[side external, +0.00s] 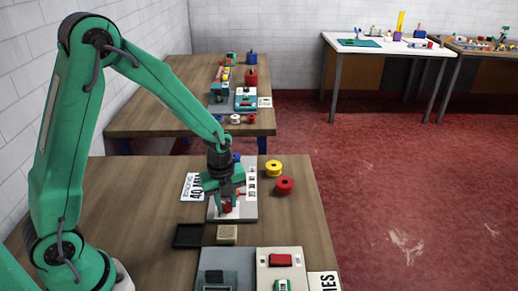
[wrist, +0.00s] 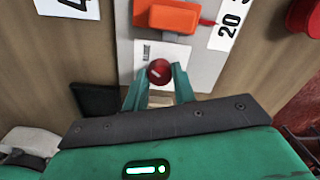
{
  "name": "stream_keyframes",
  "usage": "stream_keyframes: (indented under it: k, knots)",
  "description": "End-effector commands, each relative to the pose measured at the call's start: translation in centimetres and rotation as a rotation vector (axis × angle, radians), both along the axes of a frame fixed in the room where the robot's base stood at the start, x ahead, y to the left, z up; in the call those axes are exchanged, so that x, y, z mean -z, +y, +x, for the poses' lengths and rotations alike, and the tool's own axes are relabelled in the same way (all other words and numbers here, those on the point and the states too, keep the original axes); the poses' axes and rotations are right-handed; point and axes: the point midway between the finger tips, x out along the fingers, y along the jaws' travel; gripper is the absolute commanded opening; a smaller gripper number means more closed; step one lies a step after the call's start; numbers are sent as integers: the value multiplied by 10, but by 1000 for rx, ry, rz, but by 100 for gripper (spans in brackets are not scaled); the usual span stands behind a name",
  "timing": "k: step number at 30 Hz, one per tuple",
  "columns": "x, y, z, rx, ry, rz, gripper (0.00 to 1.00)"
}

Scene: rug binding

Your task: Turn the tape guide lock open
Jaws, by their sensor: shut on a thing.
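The tape guide lock appears to be the round red knob (wrist: 159,72) with a short white mark, on a white plate in the wrist view. The mark lies slanted, near horizontal. My gripper (wrist: 157,82) has its two green fingers on either side of the knob, shut on it. In the side external view my gripper (side external: 227,199) points down over the light panel (side external: 246,213), with the red knob (side external: 227,207) showing at its fingertips. An orange block (wrist: 166,17) with a red pointer sits just beyond the knob, beside a number scale (wrist: 231,24).
A yellow spool (side external: 274,168) and a red spool (side external: 285,186) stand right of the panel. A black tray (side external: 188,236) and a tan block (side external: 227,234) lie in front. More fixtures (side external: 280,261) stand at the near edge. The left of the table is mostly bare.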

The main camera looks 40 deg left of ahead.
Motion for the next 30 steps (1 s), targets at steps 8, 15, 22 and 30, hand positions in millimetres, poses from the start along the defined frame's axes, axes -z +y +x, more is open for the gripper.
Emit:
stream_keyframes:
  k: [8, 15, 22, 30]
  knots:
    - [0, 0, -1, -231, -1, -9, 4]
    - [0, -1, -1, -458, -1, -18, 4]
    - [0, -2, -1, -675, 0, -27, 4]
    - [0, -2, 0, -930, 4, -35, 4]
